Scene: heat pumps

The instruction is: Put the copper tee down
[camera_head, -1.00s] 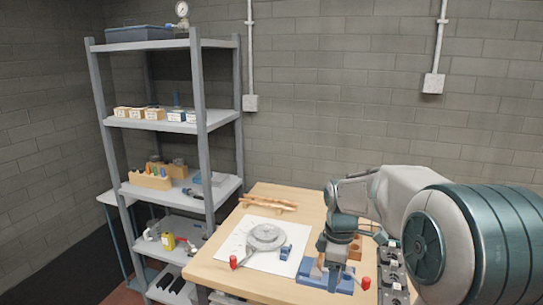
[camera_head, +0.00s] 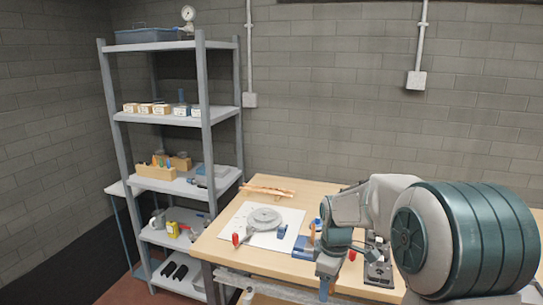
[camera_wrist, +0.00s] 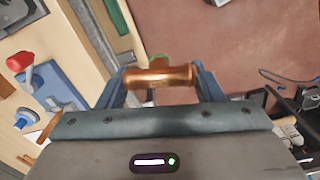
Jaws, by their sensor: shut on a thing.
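The copper tee (camera_wrist: 160,76) is held crosswise between the two blue-grey fingers of my gripper (camera_wrist: 160,84) in the wrist view. The fingers are shut on its ends, and it hangs clear with reddish floor behind it. In the head view my gripper (camera_head: 325,284) points down in front of the table's front edge. The tee cannot be made out there.
A grey shelf unit (camera_head: 203,125) stands left. Dark clutter and cables (camera_wrist: 285,88) lie at right in the wrist view.

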